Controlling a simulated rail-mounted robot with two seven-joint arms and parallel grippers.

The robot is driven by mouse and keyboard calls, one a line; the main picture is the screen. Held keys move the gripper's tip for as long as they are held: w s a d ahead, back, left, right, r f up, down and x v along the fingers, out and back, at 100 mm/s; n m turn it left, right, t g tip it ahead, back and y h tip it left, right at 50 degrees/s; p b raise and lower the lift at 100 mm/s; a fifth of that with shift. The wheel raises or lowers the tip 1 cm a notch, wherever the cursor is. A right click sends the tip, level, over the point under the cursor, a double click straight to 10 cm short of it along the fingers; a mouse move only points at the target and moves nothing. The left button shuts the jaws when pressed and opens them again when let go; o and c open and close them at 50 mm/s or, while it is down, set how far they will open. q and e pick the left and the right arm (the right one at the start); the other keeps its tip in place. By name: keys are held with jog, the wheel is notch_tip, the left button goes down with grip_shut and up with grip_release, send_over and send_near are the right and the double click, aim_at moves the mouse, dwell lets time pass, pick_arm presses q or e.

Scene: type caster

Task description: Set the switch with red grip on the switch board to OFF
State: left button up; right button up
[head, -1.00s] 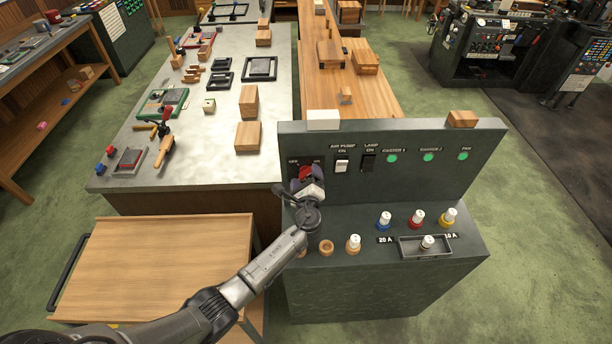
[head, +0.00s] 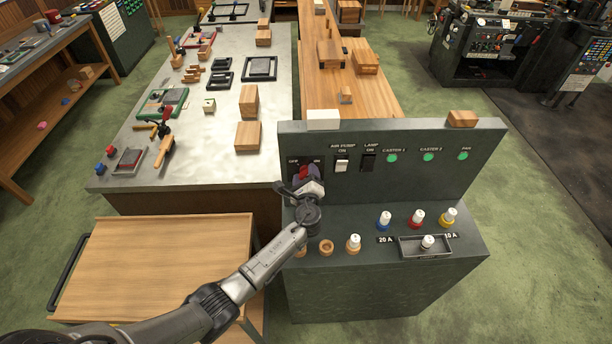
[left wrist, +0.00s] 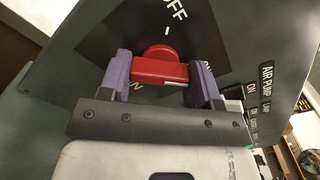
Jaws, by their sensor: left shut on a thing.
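The switch with red grip (head: 303,174) is at the left end of the upright switch board (head: 430,185). My left gripper (head: 304,182) reaches the switch from the front. Its two purple fingers (left wrist: 161,78) are shut on the red grip, one on each side. In the head view my gripper hides part of the switch and its labels. My right gripper is not in view.
Right of the switch are the air pump switch (head: 342,165), the lamp switch (head: 368,162) and green lights. Several fuse-like plugs (head: 385,219) stand on the ledge below. A white block (head: 323,120) and a wooden block (head: 462,119) lie on the board's top.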

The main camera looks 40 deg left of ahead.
pick_arm(q)
jog(key=shift+f+n+b, duration=0.2)
jog(key=shift+n+b, duration=0.4)
jog(key=shift+b, duration=0.25)
jog(key=n+b, duration=0.9)
jog(key=b, duration=0.1)
jog(key=shift+n, duration=0.4)
jog(key=n+b, duration=0.3)
jog(key=n, duration=0.1)
jog(key=shift+r+n+b, duration=0.15)
jog(key=shift+n+b, duration=0.8)
jog(key=shift+n, duration=0.65)
jog(key=o, duration=0.9)
